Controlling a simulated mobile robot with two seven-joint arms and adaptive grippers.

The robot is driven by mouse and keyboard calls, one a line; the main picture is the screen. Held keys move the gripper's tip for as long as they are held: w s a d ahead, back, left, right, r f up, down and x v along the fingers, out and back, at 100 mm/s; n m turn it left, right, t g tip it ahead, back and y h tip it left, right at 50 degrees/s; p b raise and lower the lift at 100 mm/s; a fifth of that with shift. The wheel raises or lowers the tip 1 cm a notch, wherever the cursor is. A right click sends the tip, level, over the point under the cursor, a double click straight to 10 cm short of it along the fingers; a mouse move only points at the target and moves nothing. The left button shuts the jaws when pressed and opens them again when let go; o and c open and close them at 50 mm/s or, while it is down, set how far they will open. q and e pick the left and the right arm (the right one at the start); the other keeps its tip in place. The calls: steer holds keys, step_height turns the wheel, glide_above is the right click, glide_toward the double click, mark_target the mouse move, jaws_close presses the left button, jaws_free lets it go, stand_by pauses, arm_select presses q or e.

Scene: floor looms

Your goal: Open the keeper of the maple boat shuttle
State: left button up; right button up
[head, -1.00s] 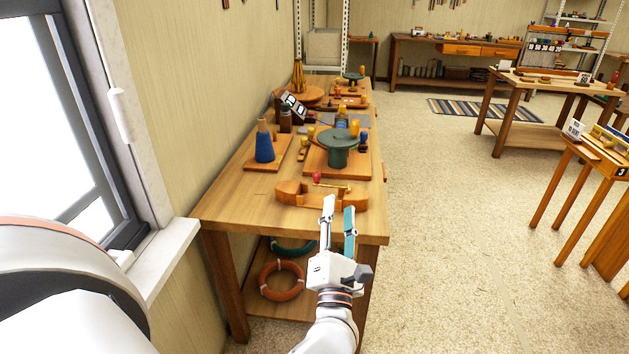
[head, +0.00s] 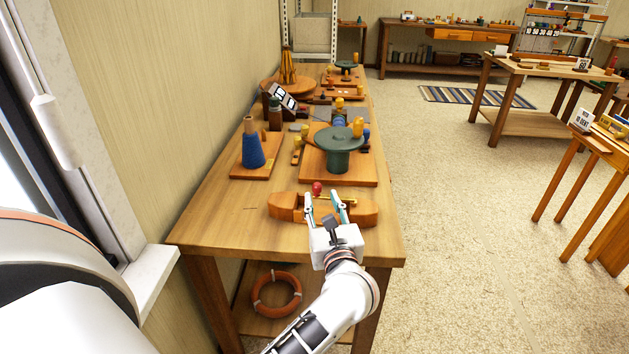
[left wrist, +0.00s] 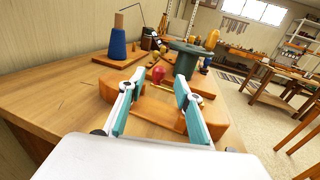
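The maple boat shuttle (head: 364,212) is an orange-brown wooden boat shape lying across the near end of the bench. A red knob (head: 317,187) stands at its far side, left of middle, and a thin brass-coloured rod runs beside it; the knob also shows in the left wrist view (left wrist: 157,74). My left gripper (head: 325,205) is open, its teal-lined fingers apart over the near side of the shuttle. My right gripper is not seen.
The bench (head: 225,215) is clear at its near left. Behind the shuttle stand a blue thread cone (head: 252,152) on a board and a green round-topped stand (head: 339,150). An orange ring (head: 277,291) lies on the lower shelf. Open floor is at right.

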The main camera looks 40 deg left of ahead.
mark_target(318, 188)
arm_select(q)
steer(key=shift+x, duration=3.55)
jaws_close()
